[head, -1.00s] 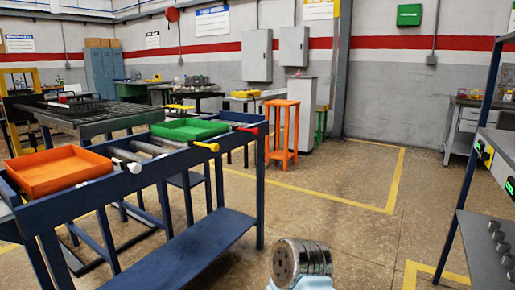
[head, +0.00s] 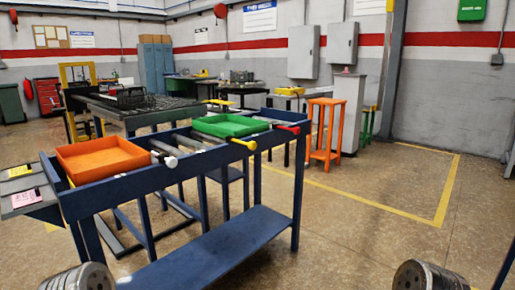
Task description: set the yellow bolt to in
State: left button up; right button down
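The yellow bolt (head: 250,144) is a rod with a yellow knob on the blue roller table, beside the green tray (head: 230,125). Its knob sticks out past the table's near rail. A white-ended bolt (head: 170,162) sits left of it, by the orange tray (head: 103,157), and a red-ended bolt (head: 294,129) sits right of it. Neither of my grippers shows. Only round metal parts of my arms show at the bottom left and bottom right, well short of the bolts and apart from the table.
The blue roller table (head: 215,250) stands ahead, with a lower shelf. A grey panel with yellow and pink labels (head: 30,194) is at its left end. A dark grated table (head: 150,110) is behind it. An orange stool (head: 325,135) stands behind right. The floor at right is clear.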

aim_at(252, 145)
jog(key=i+l+u, duration=0.1)
jog(key=i, duration=0.4)
jog(key=i+l+u, duration=0.1)
jog(key=i, duration=0.4)
